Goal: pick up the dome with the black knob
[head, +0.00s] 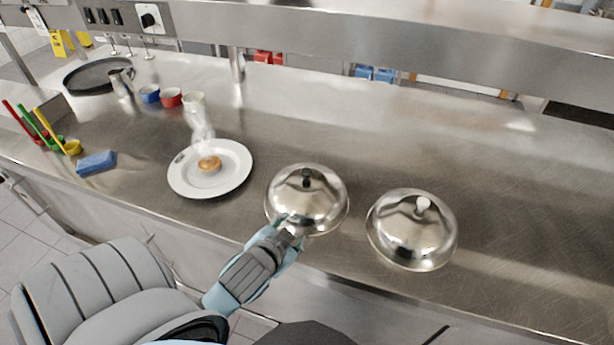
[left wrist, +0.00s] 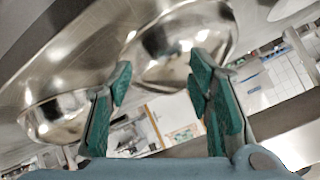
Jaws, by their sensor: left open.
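The dome with the black knob (head: 325,205) is a shiny steel cover on the counter, right of a white plate. Its knob (head: 306,178) shows on top in the head view. My left gripper (head: 287,230) is at the dome's near lower-left side, overlapping its edge in the picture; contact cannot be told. In the left wrist view the fingers (left wrist: 160,88) are apart with nothing between them. The same dome (left wrist: 185,45) shows large beyond them, its knob not visible. A second dome, with a white knob (head: 412,235), stands to the right; it also shows in the left wrist view (left wrist: 60,115).
The white plate (head: 235,178) holds a small round browned food item (head: 209,163). A blue sponge-like block (head: 97,162), small bowls (head: 171,97) and a dark round pan (head: 90,75) are on the left. The steel counter (head: 520,220) is clear at right.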

